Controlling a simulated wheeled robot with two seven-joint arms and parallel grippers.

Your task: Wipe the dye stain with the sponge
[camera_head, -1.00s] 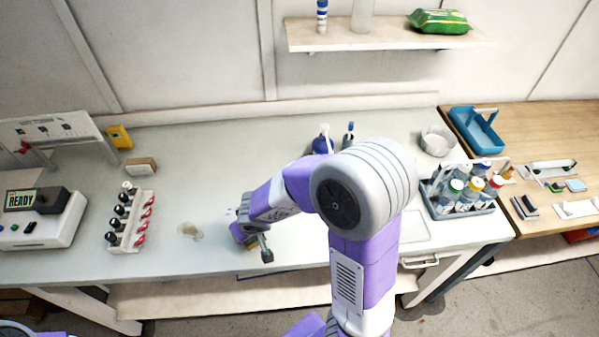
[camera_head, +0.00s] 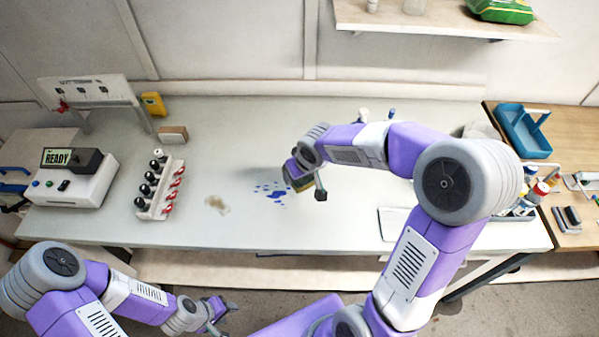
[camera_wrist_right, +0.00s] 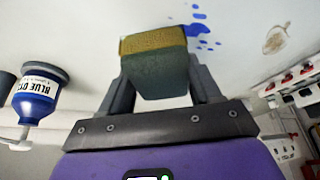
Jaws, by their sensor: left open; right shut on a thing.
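The blue dye stain (camera_head: 272,191) is a cluster of blue spots on the grey bench top; part of it also shows at the top of the right wrist view (camera_wrist_right: 200,30). My right gripper (camera_head: 304,184) is just right of the stain, shut on the sponge (camera_wrist_right: 158,68). The sponge is yellow on one side and dark green on the other; in the head view it is mostly hidden by the gripper. I cannot tell whether it touches the bench. My left gripper (camera_head: 214,312) is open and empty, low in front of the bench.
A brownish stain (camera_head: 216,204) lies left of the blue spots. A rack with red-handled parts (camera_head: 160,185) and a READY machine (camera_head: 70,178) stand further left. A blue dye bottle (camera_wrist_right: 38,95) shows in the right wrist view. A bottle carrier (camera_head: 520,213) is at right.

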